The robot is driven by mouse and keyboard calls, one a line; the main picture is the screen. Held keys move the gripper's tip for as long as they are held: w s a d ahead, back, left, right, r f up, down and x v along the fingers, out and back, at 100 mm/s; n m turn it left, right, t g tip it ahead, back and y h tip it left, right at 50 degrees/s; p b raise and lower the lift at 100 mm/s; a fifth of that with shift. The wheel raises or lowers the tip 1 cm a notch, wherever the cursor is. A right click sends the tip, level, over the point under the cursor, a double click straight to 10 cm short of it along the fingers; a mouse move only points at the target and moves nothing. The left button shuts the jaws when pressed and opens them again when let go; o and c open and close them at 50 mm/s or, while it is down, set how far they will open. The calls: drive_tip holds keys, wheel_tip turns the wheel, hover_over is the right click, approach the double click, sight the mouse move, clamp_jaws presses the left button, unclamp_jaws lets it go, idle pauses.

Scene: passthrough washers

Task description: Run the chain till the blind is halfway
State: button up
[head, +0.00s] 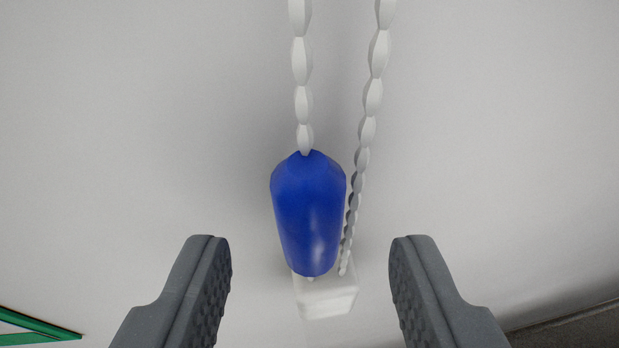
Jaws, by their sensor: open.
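A white beaded chain hangs in two strands in front of a pale wall. The left strand (302,62) runs down into the top of a blue, capsule-shaped grip (308,215). The right strand (373,97) passes just right of the grip and reaches down to a small white block (328,298) below and partly behind the grip. My gripper (310,255) is open, one finger on each side of the blue grip, with clear gaps and no visible contact. The blind itself is not in view.
The pale wall (500,120) fills most of the view. A green-edged thing (40,326) shows at the lower left corner. A dark grey strip (575,330) lies along the lower right edge. The space around the grip is free.

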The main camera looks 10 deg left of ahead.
sight(310, 240)
drive_tip(key=shift+p+x, duration=0.4)
drive_tip(key=shift+x, duration=1.25)
